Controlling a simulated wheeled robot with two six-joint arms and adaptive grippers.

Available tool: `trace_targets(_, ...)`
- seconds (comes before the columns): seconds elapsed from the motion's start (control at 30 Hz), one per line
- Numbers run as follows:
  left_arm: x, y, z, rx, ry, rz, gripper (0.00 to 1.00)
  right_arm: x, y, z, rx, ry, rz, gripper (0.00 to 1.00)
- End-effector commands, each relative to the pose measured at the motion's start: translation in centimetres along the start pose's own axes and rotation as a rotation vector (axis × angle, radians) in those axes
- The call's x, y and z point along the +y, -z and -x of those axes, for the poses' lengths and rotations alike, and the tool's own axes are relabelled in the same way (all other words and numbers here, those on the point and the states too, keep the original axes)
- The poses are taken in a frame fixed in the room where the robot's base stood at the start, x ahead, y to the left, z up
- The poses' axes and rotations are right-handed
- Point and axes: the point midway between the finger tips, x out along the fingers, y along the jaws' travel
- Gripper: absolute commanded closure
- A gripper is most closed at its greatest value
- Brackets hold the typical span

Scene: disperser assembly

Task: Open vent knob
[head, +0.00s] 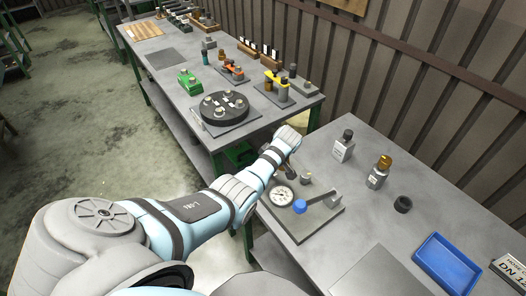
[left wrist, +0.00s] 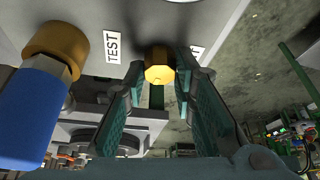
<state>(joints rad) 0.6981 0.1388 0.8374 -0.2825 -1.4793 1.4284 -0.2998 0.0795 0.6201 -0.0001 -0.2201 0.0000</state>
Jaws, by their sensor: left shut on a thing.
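In the left wrist view, a small faceted brass knob (left wrist: 159,74) sits between the fingertips of my left gripper (left wrist: 158,88), which is shut on it. A white TEST label (left wrist: 111,46) is beside it on the grey block, and a second label is partly hidden by a finger. A blue part with a brass collar (left wrist: 58,42) is at the left. In the head view, my left gripper (head: 291,170) is at the back of the grey plate fixture (head: 312,222), by the pressure gauge (head: 282,196); the knob is hidden there. My right gripper is not in view.
Another bench with assemblies is behind.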

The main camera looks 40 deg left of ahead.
Motion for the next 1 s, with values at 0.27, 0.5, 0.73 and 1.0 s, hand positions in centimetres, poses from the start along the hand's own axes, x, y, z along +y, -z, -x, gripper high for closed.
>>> trace_targets(0.27, 0.2, 0.3, 0.1, 0.005, -0.005, 0.002, 1.0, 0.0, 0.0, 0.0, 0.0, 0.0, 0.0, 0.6)
trace_targets(0.5, 0.1, 0.2, 0.1, 0.003, -0.003, 0.001, 0.55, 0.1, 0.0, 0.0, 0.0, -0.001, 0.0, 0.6)
trace_targets(0.73, 0.1, 0.1, 0.2, 0.001, -0.002, 0.0, 0.55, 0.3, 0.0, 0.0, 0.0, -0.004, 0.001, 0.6)
trace_targets(1.0, 0.2, 0.1, 5.4, 0.001, -0.008, 0.001, 0.55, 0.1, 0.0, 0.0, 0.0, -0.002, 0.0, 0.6)
